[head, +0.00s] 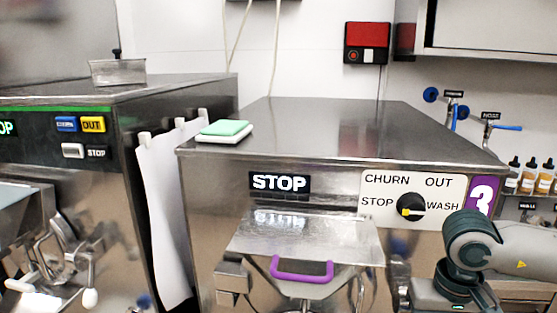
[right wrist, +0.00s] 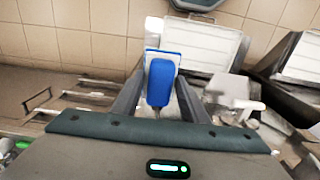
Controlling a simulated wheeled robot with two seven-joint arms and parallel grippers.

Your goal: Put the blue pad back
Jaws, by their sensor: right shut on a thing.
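My right gripper (right wrist: 161,72) is shut on the blue pad (right wrist: 160,84) in the right wrist view. The blue part sits between the two dark fingers, with a paler blue-edged plate behind it. In the head view only part of my right arm shows at the lower right; the gripper and the blue pad are out of that picture. A green pad on a white base (head: 224,131) lies on the front left corner of the steel top of machine 3 (head: 330,130). My left gripper is in neither view.
Machine 3 has a dial (head: 410,207), a STOP label and a purple handle (head: 302,269) on its front hatch. A second machine with a small steel tin (head: 118,72) stands at the left. White cloth (head: 170,210) hangs between them. Most of machine 3's top is clear.

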